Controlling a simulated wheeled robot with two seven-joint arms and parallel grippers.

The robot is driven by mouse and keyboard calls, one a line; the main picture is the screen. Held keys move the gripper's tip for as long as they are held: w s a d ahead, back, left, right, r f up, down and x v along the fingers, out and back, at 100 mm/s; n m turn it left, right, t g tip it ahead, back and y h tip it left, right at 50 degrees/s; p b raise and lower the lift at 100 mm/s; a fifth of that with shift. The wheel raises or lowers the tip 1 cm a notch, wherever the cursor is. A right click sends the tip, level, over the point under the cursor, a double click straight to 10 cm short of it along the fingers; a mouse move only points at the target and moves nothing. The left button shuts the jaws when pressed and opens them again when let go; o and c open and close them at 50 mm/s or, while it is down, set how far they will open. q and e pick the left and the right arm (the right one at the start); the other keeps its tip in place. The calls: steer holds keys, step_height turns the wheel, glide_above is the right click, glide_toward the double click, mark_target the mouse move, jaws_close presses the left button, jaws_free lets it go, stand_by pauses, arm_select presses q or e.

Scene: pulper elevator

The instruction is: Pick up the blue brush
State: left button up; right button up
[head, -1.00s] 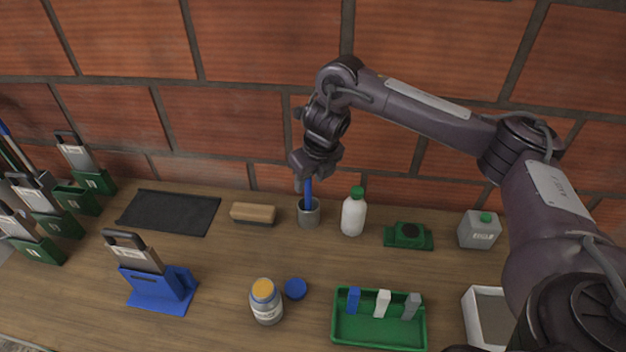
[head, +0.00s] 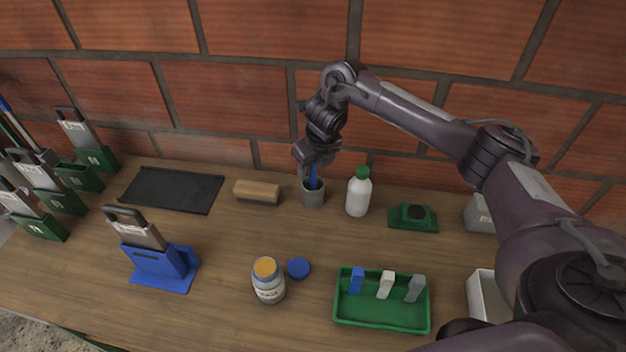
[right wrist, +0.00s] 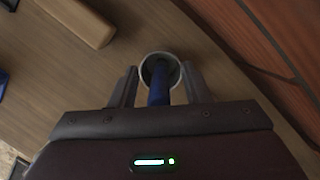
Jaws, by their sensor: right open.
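The blue brush (head: 313,176) stands upright in a grey cup (head: 313,195) at the back of the bench, near the brick wall. Only its blue handle shows; its lower end is hidden in the cup. In the right wrist view the blue handle (right wrist: 158,86) lies between the two fingers, with the round cup rim (right wrist: 175,58) beyond it. My right gripper (head: 312,168) is above the cup, pointing down, with its fingers open on either side of the handle. It also shows in the right wrist view (right wrist: 160,88). My left gripper is not in view.
A white bottle with a green cap (head: 358,194) stands close right of the cup. A wooden block-like brush (head: 257,190) lies to its left. A green tray (head: 382,318), a jar (head: 268,282) and a blue holder (head: 160,265) are nearer the front.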

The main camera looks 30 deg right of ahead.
jaws_close()
stand_by(0.3)
steer(key=shift+r, duration=0.2)
